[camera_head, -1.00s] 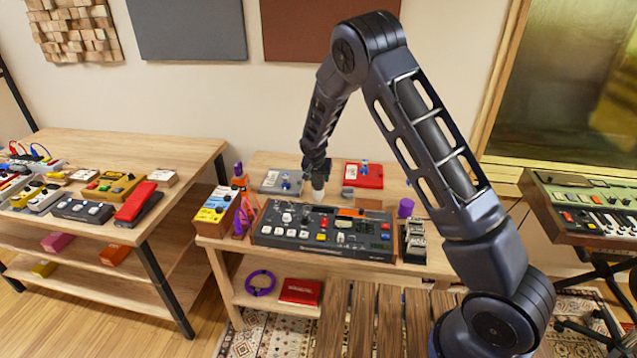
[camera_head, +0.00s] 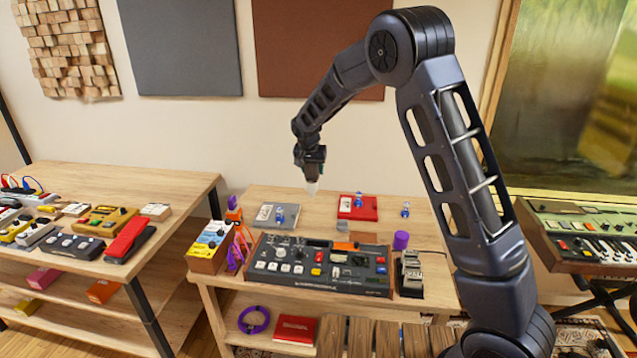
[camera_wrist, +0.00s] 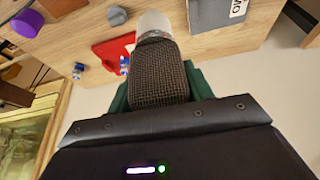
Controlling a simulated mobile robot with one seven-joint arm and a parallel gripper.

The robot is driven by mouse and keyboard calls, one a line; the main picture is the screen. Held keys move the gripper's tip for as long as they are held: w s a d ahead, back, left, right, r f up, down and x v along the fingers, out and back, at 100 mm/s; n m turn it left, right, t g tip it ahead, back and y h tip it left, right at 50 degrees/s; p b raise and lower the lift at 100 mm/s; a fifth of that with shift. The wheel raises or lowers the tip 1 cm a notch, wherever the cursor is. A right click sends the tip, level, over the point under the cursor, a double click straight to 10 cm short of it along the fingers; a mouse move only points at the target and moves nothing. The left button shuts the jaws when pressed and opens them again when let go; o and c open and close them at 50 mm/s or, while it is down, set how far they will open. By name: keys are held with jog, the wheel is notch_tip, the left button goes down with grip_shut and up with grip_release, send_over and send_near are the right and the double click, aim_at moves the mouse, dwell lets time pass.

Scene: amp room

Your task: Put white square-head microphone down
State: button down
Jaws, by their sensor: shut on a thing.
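My gripper (camera_head: 312,162) is shut on the white square-head microphone (camera_head: 312,187) and holds it in the air above the back of the middle table (camera_head: 300,200). In the wrist view the microphone (camera_wrist: 157,72) shows a dark mesh, blocky head between the green fingers, with a pale white part at its far end.
On the table are a grey book (camera_head: 288,222), a red book (camera_head: 350,213), a mixer (camera_head: 318,267), a purple cylinder (camera_head: 401,240) and a pedal (camera_head: 410,275). Small blue items stand at the back. Bare wood shows between and behind the books. A keyboard (camera_head: 590,240) stands right.

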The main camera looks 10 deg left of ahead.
jog(key=shift+r, duration=0.45)
jog(key=shift+w+d, duration=0.1)
jog(key=shift+d, duration=0.1)
jog(key=d+m+g+h, duration=0.4)
jog(key=d+m, duration=1.4)
jog(key=d, duration=2.9)
notch_tip(320, 180, down, 20)
jog(key=shift+a, duration=0.15)
jog(key=c, duration=0.6)
grip_release()
